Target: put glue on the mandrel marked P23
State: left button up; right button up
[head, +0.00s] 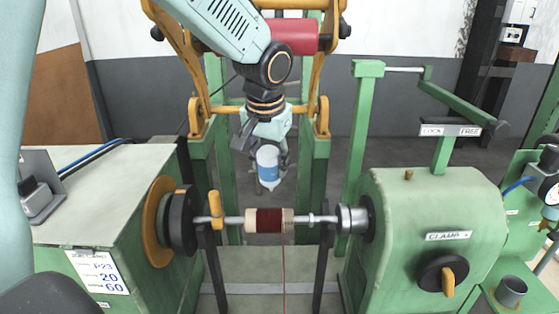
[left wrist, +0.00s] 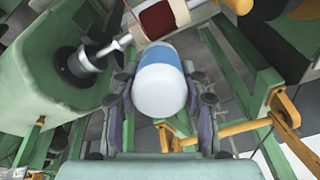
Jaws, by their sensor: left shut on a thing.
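My left gripper (head: 268,142) is shut on a white bottle with a blue band (head: 268,165). In the head view the bottle hangs from the fingers, its narrow end down, above and apart from the mandrel. The mandrel (head: 249,222) is a pale cylinder with dark red winding (head: 269,220), on a horizontal shaft between two green machine housings. In the left wrist view the bottle (left wrist: 160,90) sits between both fingers, with the mandrel (left wrist: 181,12) beyond it. A card reading P23, 20, 60 (head: 98,272) is on the left housing. My right gripper is out of view.
An orange handle (head: 216,210) stands up from the shaft left of the mandrel. The right housing (head: 435,205) has a CLAMP knob (head: 443,274); a LOCK/FREE sign (head: 450,130) is above it. Green posts and an orange frame (head: 200,115) stand behind. A thread hangs below the winding.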

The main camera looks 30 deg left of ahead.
aim_at(267, 184)
pick_arm(q)
jog(key=shift+s+a+n, duration=0.1)
jog(key=shift+a+n, duration=0.25)
jog(key=shift+n, duration=0.05)
jog(key=shift+f, duration=0.1)
jog(key=shift+w+d+f+b, duration=0.15)
jog(key=shift+w+f+b, duration=0.05)
jog(key=shift+f+b, duration=0.55)
jog(key=f+b, duration=0.3)
jog(key=shift+s, duration=0.2)
jog(key=shift+w+f, duration=0.15)
jog(key=shift+f, duration=0.25)
jog(key=shift+w, duration=0.1)
jog(key=shift+s+r, duration=0.15)
jog(key=shift+s, duration=0.1)
jog(key=shift+w+f, duration=0.2)
jog(key=shift+s+f+b, duration=0.15)
jog(key=shift+b, duration=0.2)
